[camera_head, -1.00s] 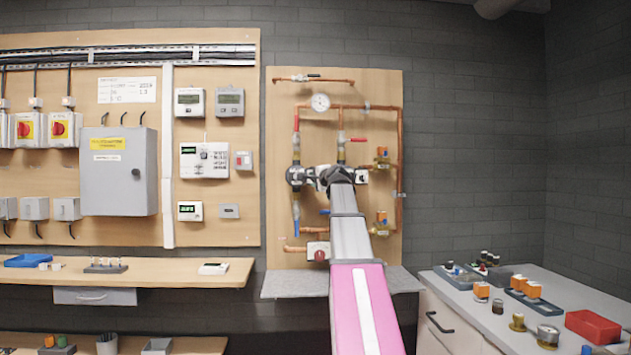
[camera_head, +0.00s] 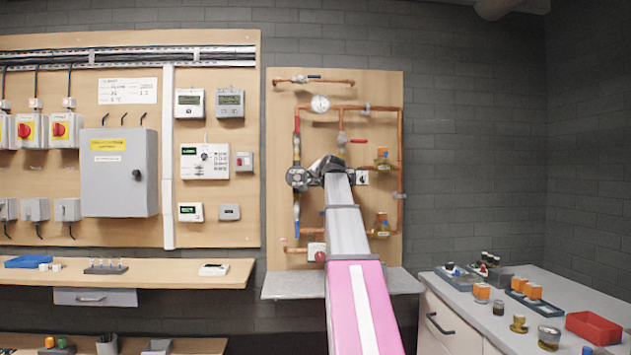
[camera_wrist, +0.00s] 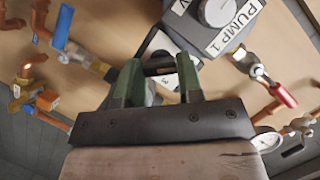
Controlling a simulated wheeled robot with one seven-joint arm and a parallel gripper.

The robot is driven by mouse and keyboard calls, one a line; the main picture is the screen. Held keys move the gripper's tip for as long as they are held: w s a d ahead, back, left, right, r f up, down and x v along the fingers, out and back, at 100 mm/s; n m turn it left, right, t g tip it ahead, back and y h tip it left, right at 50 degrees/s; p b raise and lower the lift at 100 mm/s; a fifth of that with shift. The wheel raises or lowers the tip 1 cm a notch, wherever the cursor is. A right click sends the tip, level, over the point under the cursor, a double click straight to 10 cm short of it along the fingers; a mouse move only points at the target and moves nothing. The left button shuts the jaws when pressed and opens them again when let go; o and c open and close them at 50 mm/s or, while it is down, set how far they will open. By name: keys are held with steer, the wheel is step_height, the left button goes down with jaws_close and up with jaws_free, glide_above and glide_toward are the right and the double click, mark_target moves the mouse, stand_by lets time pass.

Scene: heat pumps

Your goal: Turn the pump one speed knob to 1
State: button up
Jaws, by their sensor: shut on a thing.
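The pump one body (camera_wrist: 215,12), with a round grey face and a "PUMP 1" label, is at the top of the wrist view. In the head view the pump (camera_head: 298,178) is left of my gripper (camera_head: 322,168). In the wrist view my gripper (camera_wrist: 160,75) has its two green fingers on either side of a small dark knob (camera_wrist: 158,66) and is shut on it. A white plate (camera_wrist: 170,80) shows partly behind the fingers. The knob's pointer and most numbers are hidden, so its setting cannot be read.
Copper pipes with a red-handled valve (camera_wrist: 284,95) and a blue-handled valve (camera_wrist: 62,28) surround my gripper. A pressure gauge (camera_head: 320,103) is above it. A grey shelf (camera_head: 290,285) runs below the board.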

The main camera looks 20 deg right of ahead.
stand_by(0.4)
steer(key=o, duration=0.9)
steer(key=shift+o, duration=0.2)
steer(key=v, duration=1)
steer(key=shift+s, duration=0.4)
steer(key=a+f+n+g+y, duration=0.1)
steer(key=a+f+n+g, duration=0.35)
steer(key=f, duration=1.65)
steer(key=a+f+m+g, duration=0.15)
steer(key=a+f, duration=0.65)
steer(key=f, duration=1.2)
steer(key=s+a+f+n+g, duration=0.2)
steer(key=s+f, duration=0.5)
steer(key=f, duration=0.4)
steer(key=s+a+f+n+g, duration=0.2)
steer(key=s+a+f+g, duration=0.2)
steer(key=s+f, duration=0.4)
steer(key=s+a+f+n+g+h, duration=0.1)
steer(key=s+a+f, duration=0.4)
steer(key=f, duration=0.9)
steer(key=s+n+g, duration=0.1)
steer(key=s, duration=0.2)
steer(key=shift+s+a+g, duration=0.2)
steer(key=shift+a+g, duration=0.05)
steer(key=shift+g, duration=0.15)
